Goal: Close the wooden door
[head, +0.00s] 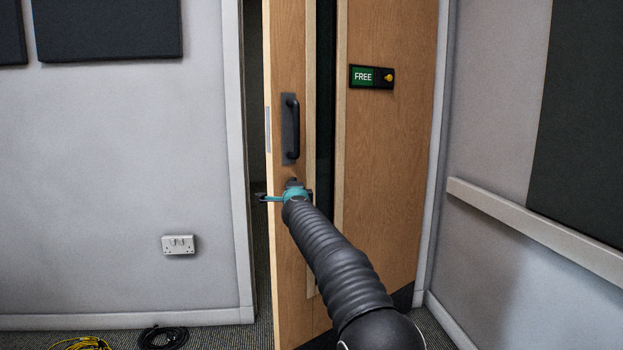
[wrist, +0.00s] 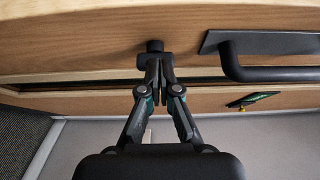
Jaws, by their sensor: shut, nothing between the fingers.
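The wooden door (head: 385,150) stands ajar, with a dark gap between its left edge and the frame. A black pull handle (head: 292,128) is mounted near that edge; it also shows at the right of the wrist view (wrist: 265,73). My gripper (wrist: 161,64) is shut and empty. Its fingertips are at a small black knob (wrist: 154,47) on the door, beside the handle; I cannot tell whether they touch. In the head view my gripper is at the door just below the handle, partly hidden by my arm.
A white door frame (head: 236,150) stands left of the gap. A green FREE sign (head: 371,77) is on the door. A wall rail (head: 540,232) runs along the right wall. Yellow cable (head: 85,343) and black cable (head: 163,338) lie on the floor at lower left.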

